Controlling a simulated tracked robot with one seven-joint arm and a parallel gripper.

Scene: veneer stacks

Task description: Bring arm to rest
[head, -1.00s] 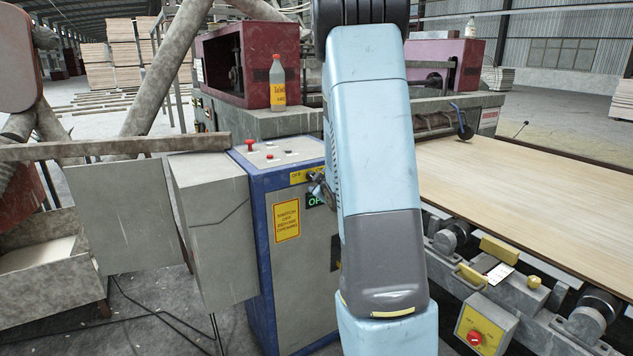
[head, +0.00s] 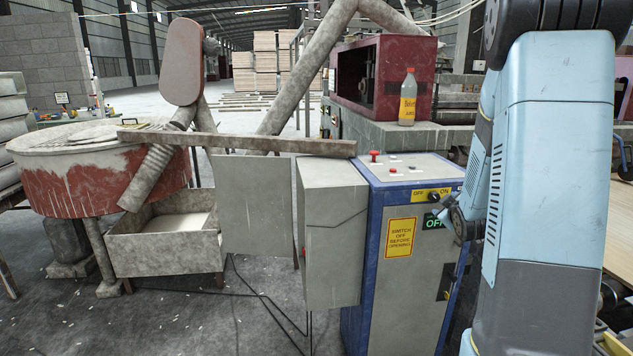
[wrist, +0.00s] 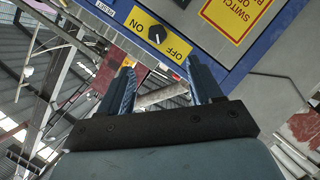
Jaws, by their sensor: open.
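My blue arm fills the right side of the head view. My gripper (head: 462,217) shows there small and partly hidden behind the arm, near the front of a blue and grey control cabinet (head: 408,270). In the wrist view my gripper (wrist: 163,82) is open, its two blue fingers apart with nothing held between them. Beyond the fingertips is the cabinet's yellow switch plate with a black knob (wrist: 157,34); the fingers look apart from the knob. In the head view the knob (head: 434,196) sits between OFF and ON, above a lit green display (head: 433,221).
A bottle (head: 408,98) stands on the machine behind the cabinet. A grey box (head: 331,235) adjoins the cabinet's left side. A round red vat (head: 85,180) and a trough (head: 160,240) stand farther left. Open floor shows at the lower left, with black cables.

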